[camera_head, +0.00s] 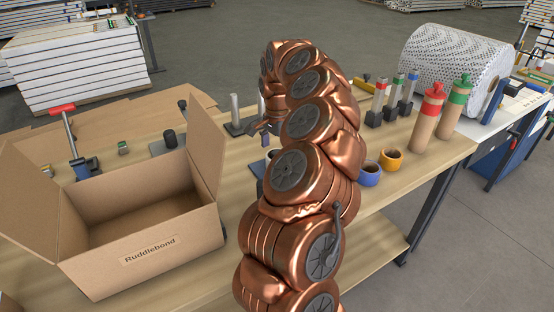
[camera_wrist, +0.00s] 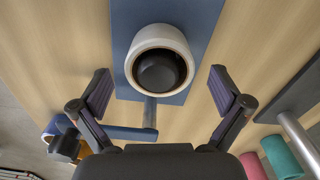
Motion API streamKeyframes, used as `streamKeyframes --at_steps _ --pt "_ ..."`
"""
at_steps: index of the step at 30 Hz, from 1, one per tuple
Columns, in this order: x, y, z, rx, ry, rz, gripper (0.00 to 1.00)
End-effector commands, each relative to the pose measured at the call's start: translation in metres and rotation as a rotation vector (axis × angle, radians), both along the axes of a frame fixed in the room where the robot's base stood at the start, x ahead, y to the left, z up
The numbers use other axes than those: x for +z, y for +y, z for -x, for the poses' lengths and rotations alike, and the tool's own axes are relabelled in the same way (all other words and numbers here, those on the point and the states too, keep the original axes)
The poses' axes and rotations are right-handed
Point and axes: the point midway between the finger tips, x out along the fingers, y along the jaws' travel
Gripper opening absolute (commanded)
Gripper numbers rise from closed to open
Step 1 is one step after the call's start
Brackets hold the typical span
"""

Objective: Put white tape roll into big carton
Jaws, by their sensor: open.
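The white tape roll (camera_wrist: 160,55) is near the top middle of the wrist view. It sits around a dark round core above a blue plate (camera_wrist: 190,20). My gripper (camera_wrist: 160,74) is open, with one finger on each side of the roll and visible gaps between them. In the head view my gripper (camera_head: 265,126) is partly covered by my arm, and I cannot make out the white roll there. The big carton (camera_head: 160,250), labelled Ruddlebond, stands open on the left of the workbench with its flaps up. Its visible inside looks empty.
A blue roll (camera_head: 369,176) and an orange roll (camera_head: 391,161) stand right of my arm. Red-capped (camera_head: 428,118) and green-capped (camera_head: 454,108) bottles stand near the bench's right edge. Several tools and posts line the back. Bare wood lies between carton and arm.

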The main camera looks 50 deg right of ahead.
Motion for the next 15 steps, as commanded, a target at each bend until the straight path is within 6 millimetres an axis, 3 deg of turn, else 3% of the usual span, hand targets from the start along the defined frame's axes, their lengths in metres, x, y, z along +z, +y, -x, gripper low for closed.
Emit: streamKeyframes --at_steps 6,15 --pt "-0.021 0.0 0.0 -0.002 -0.002 0.001 1.0" --pt "-0.025 0.0 0.0 -0.002 -0.002 0.002 1.0"
